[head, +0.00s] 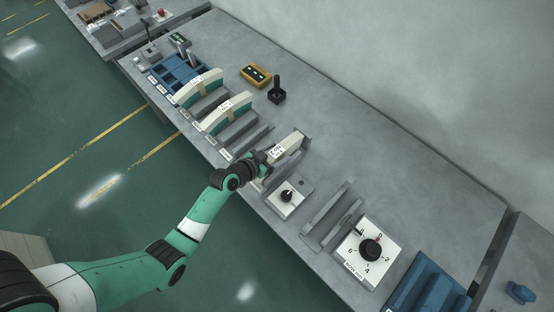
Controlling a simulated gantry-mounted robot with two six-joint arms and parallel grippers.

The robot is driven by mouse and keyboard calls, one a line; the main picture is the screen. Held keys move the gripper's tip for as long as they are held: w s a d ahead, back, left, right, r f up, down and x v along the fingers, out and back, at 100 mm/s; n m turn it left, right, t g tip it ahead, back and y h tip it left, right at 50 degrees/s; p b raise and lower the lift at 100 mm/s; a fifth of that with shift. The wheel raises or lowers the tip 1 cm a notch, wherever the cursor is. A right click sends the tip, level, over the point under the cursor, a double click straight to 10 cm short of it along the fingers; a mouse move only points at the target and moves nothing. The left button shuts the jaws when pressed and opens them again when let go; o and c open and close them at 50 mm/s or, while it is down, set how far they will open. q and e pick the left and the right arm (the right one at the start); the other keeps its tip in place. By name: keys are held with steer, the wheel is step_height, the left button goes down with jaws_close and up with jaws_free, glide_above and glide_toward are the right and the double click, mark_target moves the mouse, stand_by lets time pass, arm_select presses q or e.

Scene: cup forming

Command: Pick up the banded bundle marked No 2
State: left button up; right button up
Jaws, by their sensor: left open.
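A pale bundle with a small white label (291,142) lies on the grey bench at the middle, beside an upright metal plate. My left gripper (268,160) is at its near end, jaws open; the wrist hides part of that end, and I cannot tell whether the jaws touch it. Two more cream-and-teal bundles with paper bands, one upper (187,95) and one lower (213,124), stand in grey holders up the bench to the left. The markings are too small to read, so I cannot tell which is No 2. My right gripper is not in view.
A blue tray (168,80), a yellow button box (255,75) and a black joystick (277,92) stand further up the bench. A small knob plate (280,207), grey rails (325,220), a numbered dial box (349,250) and a blue fixture (425,285) are down to the right. The bench's back strip is clear.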

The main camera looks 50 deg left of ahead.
arm_select(q)
jaws_close()
stand_by(0.3)
steer(key=shift+r, duration=0.1)
stand_by(1.0)
